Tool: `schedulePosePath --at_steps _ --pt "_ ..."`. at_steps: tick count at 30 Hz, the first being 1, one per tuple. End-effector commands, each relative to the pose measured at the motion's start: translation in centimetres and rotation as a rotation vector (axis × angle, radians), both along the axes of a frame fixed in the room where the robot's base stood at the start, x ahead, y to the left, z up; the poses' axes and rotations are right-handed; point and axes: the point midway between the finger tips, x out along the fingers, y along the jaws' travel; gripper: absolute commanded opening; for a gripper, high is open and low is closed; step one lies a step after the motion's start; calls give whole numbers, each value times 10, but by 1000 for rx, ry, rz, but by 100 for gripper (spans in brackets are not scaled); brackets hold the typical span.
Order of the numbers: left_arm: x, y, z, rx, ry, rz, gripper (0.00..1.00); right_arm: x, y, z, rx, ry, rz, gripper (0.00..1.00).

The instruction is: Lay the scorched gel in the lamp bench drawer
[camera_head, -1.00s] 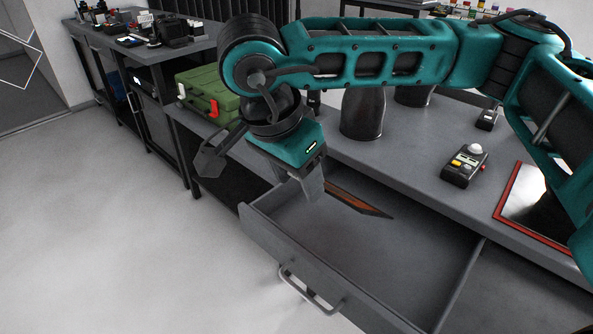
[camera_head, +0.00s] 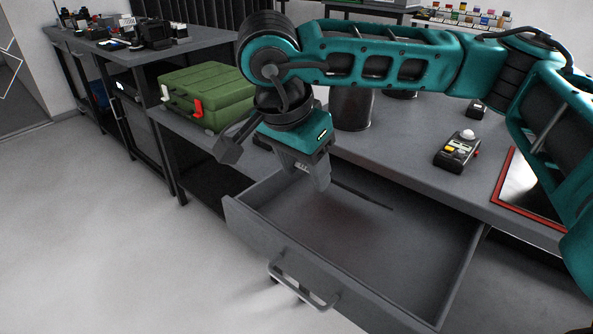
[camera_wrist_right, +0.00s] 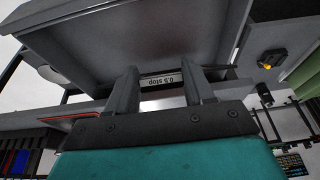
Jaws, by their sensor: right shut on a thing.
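The gel (camera_head: 362,194) shows in the head view as a thin dark edge, almost edge-on, above the open drawer. My right gripper (camera_head: 318,184) points down over the drawer's back left part, shut on the gel. In the wrist view, a label reading "0.5 stop" (camera_wrist_right: 160,79) lies between the fingers, upside down. The lamp bench drawer (camera_head: 335,283) is pulled out, with its handle on the front. A faint reddish tint shows on its floor below the gel. I cannot tell whether the gel touches the drawer. My left gripper is out of view.
The bench top (camera_head: 395,153) runs behind the drawer. On it are a green case (camera_head: 208,88), a dark cylinder (camera_head: 352,110), a button box (camera_head: 457,152) and a red-framed dark panel (camera_head: 528,190). The drawer's front and right parts look empty.

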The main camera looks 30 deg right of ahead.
Motion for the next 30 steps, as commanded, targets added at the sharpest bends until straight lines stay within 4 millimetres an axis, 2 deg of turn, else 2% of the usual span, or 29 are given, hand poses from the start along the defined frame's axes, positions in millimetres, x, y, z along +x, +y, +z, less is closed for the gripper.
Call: schedulePosePath --at_steps 3,15,30 --pt "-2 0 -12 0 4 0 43 3 -7 -10 0 1 -1 22" --pt "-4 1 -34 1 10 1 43 12 -28 -30 0 -1 -2 22" --pt "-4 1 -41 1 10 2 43 16 -39 -38 0 -1 1 22"
